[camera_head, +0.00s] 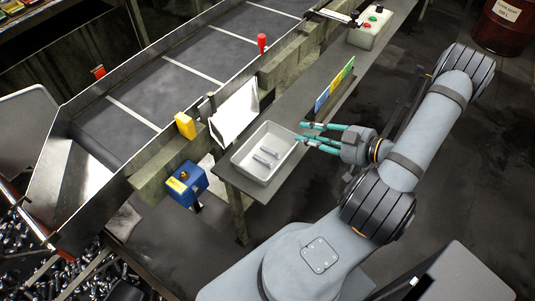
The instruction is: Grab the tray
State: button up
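A white rectangular tray (247,174) sits at the near left end of a narrow grey shelf (287,97). A few metallic bolt-like pieces (266,157) lie inside it. My gripper (303,132), with teal fingers, is at the tray's right end, near its far right corner. The fingers are spread apart with a gap between them, and nothing shows in the gap. I cannot tell whether a fingertip touches the tray's rim.
A coloured label strip (335,86) stands on the shelf just behind my gripper. White papers (235,112) lean beside the tray. A blue box (181,184) is at left. A button box (370,28) sits at the shelf's far end. A conveyor (180,82) runs behind.

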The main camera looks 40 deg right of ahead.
aim_at(283, 130)
jog(key=p+x, duration=0.1)
jog(key=x, duration=0.8)
jog(key=shift+a, duration=0.15)
jog(key=shift+c, duration=1.3)
grip_shut()
